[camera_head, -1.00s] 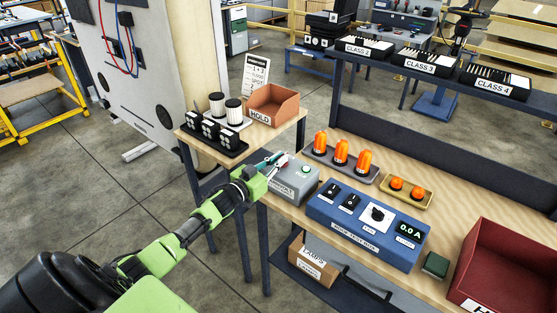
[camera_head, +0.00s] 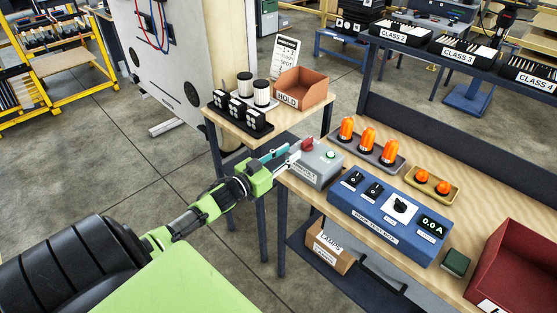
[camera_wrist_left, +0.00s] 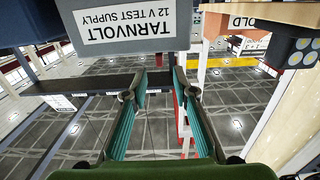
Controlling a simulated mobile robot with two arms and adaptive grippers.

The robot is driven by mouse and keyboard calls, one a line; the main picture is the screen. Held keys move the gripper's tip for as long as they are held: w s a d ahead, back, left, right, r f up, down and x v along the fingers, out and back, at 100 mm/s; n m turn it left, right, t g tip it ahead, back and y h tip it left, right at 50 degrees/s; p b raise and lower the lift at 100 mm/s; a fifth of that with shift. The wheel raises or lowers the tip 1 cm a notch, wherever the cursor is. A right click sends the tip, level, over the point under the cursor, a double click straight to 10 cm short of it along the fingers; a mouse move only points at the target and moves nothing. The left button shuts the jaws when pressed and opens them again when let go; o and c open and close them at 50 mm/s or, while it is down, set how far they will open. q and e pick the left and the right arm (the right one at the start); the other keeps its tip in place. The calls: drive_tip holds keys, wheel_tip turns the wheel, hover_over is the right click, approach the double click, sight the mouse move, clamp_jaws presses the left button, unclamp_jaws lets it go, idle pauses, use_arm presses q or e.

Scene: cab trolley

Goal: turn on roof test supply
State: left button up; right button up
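The grey supply box (camera_head: 316,170) stands at the bench's left end. A red knob or button (camera_head: 308,143) and a small round green button or lamp (camera_head: 331,155) are on its top; I cannot tell if the green one is lit. Its label, upside down in the left wrist view (camera_wrist_left: 125,20), reads TARNVOLT 12 V TEST SUPPLY. My left gripper (camera_head: 285,157) is beside the box's left side; touching or apart is unclear. In the left wrist view its teal fingers (camera_wrist_left: 160,88) are apart with nothing between them. My right gripper is not in view.
A blue test box (camera_head: 388,228) with switches, a dial and a 0.0 A display sits right of the supply. Orange beacons (camera_head: 368,140) stand behind it. A side table (camera_head: 235,125) with a HOLD bin (camera_head: 304,90) is behind my gripper. A red bin (camera_head: 515,265) is at right.

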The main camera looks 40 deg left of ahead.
use_arm(q)
drive_tip(key=shift+s+a, duration=0.2)
drive_tip(key=shift+s, duration=1.9)
drive_tip(key=s+d+f+g+y+b, duration=0.1)
drive_tip(key=s+f+g, duration=0.35)
drive_tip(key=f, duration=0.75)
drive_tip(key=s+d+f+n+g+y, duration=0.1)
drive_tip(key=s+d+f, duration=0.1)
drive_tip(key=s+f, duration=0.8)
drive_tip(key=s+d+f+g+y+b, duration=0.1)
drive_tip(key=s+f+g, duration=0.2)
drive_tip(key=f, duration=1.2)
drive_tip(key=s+d+f+m+g, duration=0.1)
drive_tip(key=s+d+f, duration=0.4)
drive_tip(key=s, duration=0.5)
drive_tip(key=s+d+f+g+h, duration=0.1)
drive_tip(key=s+d+f+g, duration=0.3)
drive_tip(key=s, duration=0.6)
drive_tip(key=s+d+f+m+g, duration=0.1)
drive_tip(key=s+d+f+g, duration=0.2)
drive_tip(key=s+d+f, duration=0.5)
drive_tip(key=s+f+b, duration=0.1)
drive_tip(key=s, duration=0.1)
drive_tip(key=shift+s+m, duration=0.3)
drive_tip(key=shift+s, duration=0.05)
